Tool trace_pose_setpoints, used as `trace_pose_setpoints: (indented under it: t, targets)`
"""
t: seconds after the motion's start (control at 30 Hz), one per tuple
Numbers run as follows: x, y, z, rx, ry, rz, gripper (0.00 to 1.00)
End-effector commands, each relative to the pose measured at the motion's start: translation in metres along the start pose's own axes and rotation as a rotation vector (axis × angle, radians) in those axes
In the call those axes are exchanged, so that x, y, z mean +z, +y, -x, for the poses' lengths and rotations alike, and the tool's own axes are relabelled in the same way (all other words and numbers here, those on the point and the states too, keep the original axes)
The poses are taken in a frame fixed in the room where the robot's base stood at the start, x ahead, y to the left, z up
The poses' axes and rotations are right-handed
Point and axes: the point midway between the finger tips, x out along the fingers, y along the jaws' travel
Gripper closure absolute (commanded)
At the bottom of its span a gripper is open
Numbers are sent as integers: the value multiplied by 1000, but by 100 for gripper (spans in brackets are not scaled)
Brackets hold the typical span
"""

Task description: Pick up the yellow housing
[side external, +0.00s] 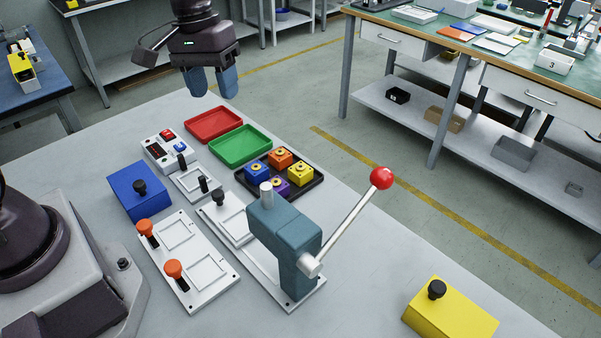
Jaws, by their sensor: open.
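A small yellow housing (301,173) with a dark round top opening sits in a black tray (262,190), at the tray's right side. Blue (257,172), orange (280,158) and purple (279,188) housings of the same kind stand beside it. A larger yellow box (452,311) with a black knob on top stands at the lower right of the table, partly out of frame. My gripper (213,86) is open and empty, with its blue fingers pointing down.
A red tray (214,124) and a green tray (240,146) lie behind the black tray. A teal press (284,240) with a red-knobbed lever stands in front. White fixtures (190,262) and a blue box (140,191) are to the left. The table's right front is mostly clear.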

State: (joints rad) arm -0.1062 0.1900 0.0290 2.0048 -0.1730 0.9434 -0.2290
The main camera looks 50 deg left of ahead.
Motion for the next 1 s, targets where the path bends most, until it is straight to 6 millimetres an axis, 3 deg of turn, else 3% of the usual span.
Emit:
trace_pose_setpoints:
  t: [0.2, 0.4, 0.5, 0.57, 0.63, 0.77, 1.0]
  targets:
    - [-65, 9, -70, 23, -135, 355, 49]
    - [-110, 17, -126, 49, -216, 690, 49]
    - [-131, 26, -139, 78, -234, 858, 49]
    - [-142, 34, -132, 107, -231, 939, 49]
    - [-148, 40, -123, 129, -231, 1013, 49]
    - [-146, 42, -124, 122, -250, 1094, 49]
    - [-139, 50, -161, 116, -255, 1107, 49]
